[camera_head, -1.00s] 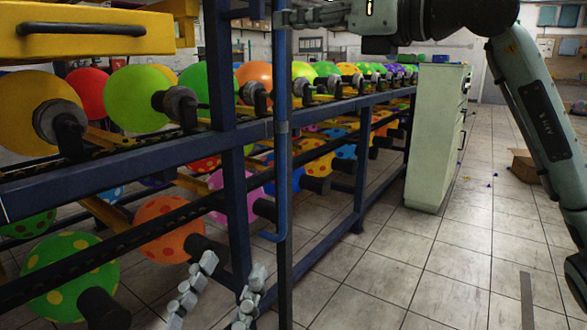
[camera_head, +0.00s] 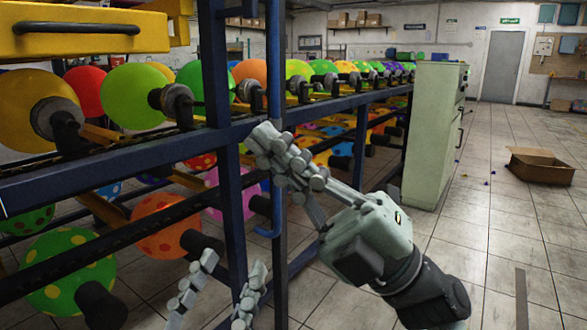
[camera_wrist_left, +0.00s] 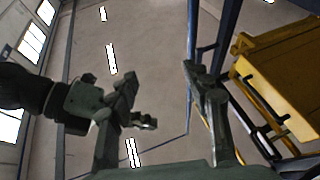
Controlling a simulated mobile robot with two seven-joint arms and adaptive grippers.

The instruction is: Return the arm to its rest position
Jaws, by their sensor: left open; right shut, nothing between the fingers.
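My left gripper (camera_head: 220,275) shows at the bottom of the head view, its two grey fingers apart with nothing between them. In the left wrist view its fingers (camera_wrist_left: 160,82) also stand apart and empty. My right gripper (camera_head: 268,142) is in the middle of the head view, tilted, its fingers together and pointing up and left towards the blue rack post. It holds nothing. Its wrist is dark and lies at the lower right. Whether the fingertips touch the post cannot be told. My right gripper's grey-green body (camera_wrist_left: 85,102) also seems to show at the left of the left wrist view.
A blue rack (camera_head: 230,190) with rows of coloured balloons fills the left. A yellow part with a dark handle (camera_head: 80,28) is at top left. A pale green cabinet (camera_head: 430,140) stands behind my right gripper. A cardboard box (camera_head: 541,165) lies on the open tiled floor at right.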

